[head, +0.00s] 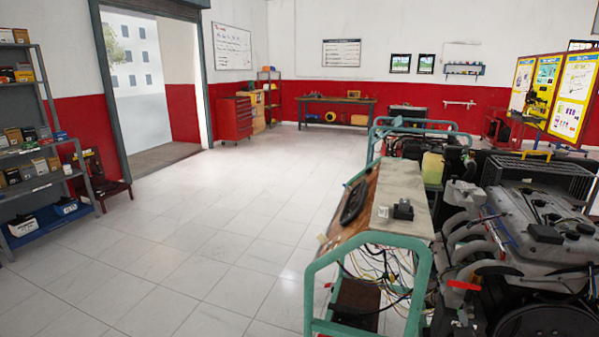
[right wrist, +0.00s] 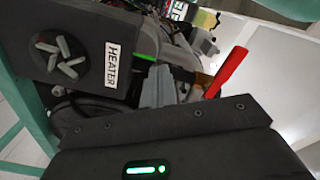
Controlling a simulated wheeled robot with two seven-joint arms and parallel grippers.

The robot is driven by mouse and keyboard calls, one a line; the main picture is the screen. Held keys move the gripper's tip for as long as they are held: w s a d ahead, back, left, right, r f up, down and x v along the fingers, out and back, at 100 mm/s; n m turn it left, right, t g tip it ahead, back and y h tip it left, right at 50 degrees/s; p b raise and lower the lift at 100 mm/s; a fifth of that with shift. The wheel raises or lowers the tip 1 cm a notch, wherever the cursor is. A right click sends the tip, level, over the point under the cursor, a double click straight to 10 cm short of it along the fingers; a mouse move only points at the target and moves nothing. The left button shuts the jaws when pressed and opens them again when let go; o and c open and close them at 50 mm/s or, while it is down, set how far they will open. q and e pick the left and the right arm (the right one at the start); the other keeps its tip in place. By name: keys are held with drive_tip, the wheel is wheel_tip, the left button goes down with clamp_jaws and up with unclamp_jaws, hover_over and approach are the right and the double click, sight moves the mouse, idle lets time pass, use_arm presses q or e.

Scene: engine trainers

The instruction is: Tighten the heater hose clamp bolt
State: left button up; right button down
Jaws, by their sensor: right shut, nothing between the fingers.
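A black heater box (right wrist: 85,50) with a white HEATER label (right wrist: 112,64) and a grey fan-like part on its face is at the upper left of the right wrist view. My right gripper (right wrist: 158,75) is shut with nothing in it. Its grey fingers point in beside the box, towards dark hoses and pipes. A red handle (right wrist: 228,72) stands to the right of the fingers; a red handle also shows low on the engine in the head view (head: 464,285). I cannot make out the heater hose clamp or its bolt. My left gripper is not in view.
The engine trainer (head: 530,215) fills the right of the head view, with a green tube frame (head: 368,239), a worktop (head: 418,190) and loose wiring around it. Shelves (head: 35,175) stand at the left. The tiled floor (head: 190,250) between is clear.

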drive_tip(key=shift+r, duration=0.15)
idle(0.6)
drive_tip(key=shift+a, duration=0.1)
drive_tip(key=p+v, duration=0.3)
drive_tip(key=v, duration=0.3)
drive_tip(key=shift+a+p, duration=0.2)
drive_tip(key=shift+p, duration=0.1)
